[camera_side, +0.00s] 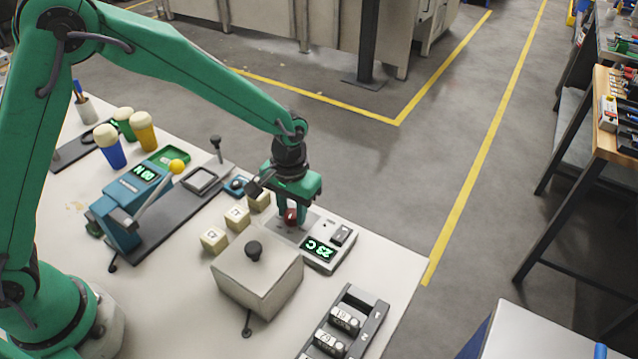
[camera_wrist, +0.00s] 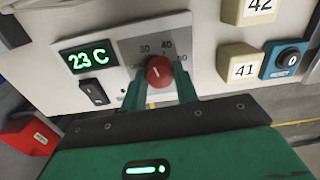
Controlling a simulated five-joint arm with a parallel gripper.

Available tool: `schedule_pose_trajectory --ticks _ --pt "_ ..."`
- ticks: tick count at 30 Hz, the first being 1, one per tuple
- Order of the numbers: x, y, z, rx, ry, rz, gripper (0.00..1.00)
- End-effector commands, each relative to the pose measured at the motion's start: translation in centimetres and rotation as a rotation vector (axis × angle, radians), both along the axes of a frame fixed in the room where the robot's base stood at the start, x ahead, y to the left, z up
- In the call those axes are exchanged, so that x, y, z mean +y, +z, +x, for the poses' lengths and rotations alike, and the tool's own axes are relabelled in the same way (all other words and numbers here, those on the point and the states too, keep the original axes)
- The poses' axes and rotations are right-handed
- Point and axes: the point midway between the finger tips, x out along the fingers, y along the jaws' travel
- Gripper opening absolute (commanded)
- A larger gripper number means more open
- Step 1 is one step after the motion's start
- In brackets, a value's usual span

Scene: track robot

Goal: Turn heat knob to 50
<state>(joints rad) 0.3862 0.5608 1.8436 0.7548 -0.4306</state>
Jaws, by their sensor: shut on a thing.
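The red heat knob (camera_wrist: 160,72) sits on a grey dial plate (camera_wrist: 135,42) marked 30, 40 and 50 in the wrist view. A pale line on the knob shows, but I cannot tell exactly which mark it points to. The green display (camera_wrist: 90,57) beside it reads 23 C. In the side view the knob (camera_side: 291,216) is under my gripper (camera_side: 291,212), with the display (camera_side: 319,250) to its lower right. In the wrist view my gripper (camera_wrist: 160,88) has its green fingers on both sides of the knob, shut on it.
A black rocker switch (camera_wrist: 93,92) is below the display. Cream blocks marked 42 (camera_wrist: 250,10) and 41 (camera_wrist: 240,64) stand near the dial. A grey lidded box (camera_side: 257,280) stands close in front. A blue lever device (camera_side: 125,210) is to the left.

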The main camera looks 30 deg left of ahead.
Motion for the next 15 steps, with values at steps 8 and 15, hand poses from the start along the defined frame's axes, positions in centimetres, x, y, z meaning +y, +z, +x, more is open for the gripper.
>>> schedule_pose_trajectory --ticks 8,15 --pt "-0.31 -0.05 -0.12 -0.01 -0.271 -0.008 0.07" --pt "-0.38 -0.05 -0.14 -0.019 -0.5 -0.011 0.07"
